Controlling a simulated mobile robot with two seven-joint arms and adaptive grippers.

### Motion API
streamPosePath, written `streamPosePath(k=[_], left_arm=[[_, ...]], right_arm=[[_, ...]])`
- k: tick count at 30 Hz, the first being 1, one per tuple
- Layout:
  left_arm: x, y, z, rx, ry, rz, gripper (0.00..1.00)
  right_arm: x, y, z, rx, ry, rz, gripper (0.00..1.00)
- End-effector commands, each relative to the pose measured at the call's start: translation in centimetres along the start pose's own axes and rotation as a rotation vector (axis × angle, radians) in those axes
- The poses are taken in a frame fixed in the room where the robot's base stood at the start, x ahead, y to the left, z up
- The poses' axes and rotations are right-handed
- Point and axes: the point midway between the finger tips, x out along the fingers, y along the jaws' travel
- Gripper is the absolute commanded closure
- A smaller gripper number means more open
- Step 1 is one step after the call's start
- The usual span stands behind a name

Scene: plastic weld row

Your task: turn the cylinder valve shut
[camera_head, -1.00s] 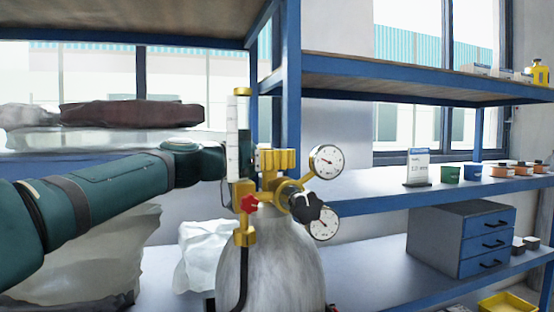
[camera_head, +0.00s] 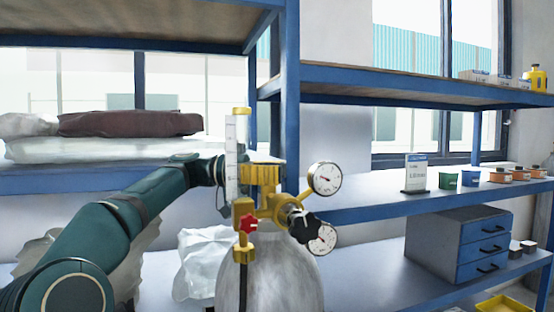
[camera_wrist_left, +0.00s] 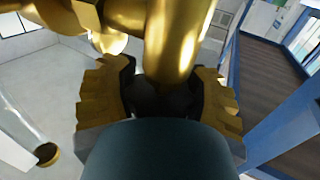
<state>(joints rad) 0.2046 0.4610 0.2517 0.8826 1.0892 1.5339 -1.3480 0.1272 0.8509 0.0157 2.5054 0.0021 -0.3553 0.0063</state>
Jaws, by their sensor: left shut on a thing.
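The grey gas cylinder (camera_head: 268,278) stands upright in the middle of the head view, with a brass regulator, two round gauges and a white flow tube on top. My right gripper is not in view.
A red knob (camera_head: 249,222) and a black knob (camera_head: 303,226) stick out in front of the cylinder. A blue upright (camera_head: 291,120) rises close behind it. Shelves to the right hold a blue drawer unit (camera_head: 482,249), small cups and a sign.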

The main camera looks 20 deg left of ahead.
Motion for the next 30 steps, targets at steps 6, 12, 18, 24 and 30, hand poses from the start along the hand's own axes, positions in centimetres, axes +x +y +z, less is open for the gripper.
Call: streamPosePath(k=[6,12,18,24,30], left_arm=[[0.0,0.1,-0.1,-0.001,0.000,0.086,0.82],[0.0,0.2,-0.1,0.001,0.000,0.121,0.82],[0.0,0.2,0.0,0.002,0.000,0.127,0.83],[0.0,0.2,0.0,0.002,0.000,0.127,0.83],[0.0,0.2,0.0,0.002,0.000,0.126,0.09]], right_arm=[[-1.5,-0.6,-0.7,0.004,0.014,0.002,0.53],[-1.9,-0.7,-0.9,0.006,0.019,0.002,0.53],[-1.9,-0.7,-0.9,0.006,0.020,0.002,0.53],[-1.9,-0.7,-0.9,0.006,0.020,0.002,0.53],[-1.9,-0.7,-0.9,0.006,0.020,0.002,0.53]])
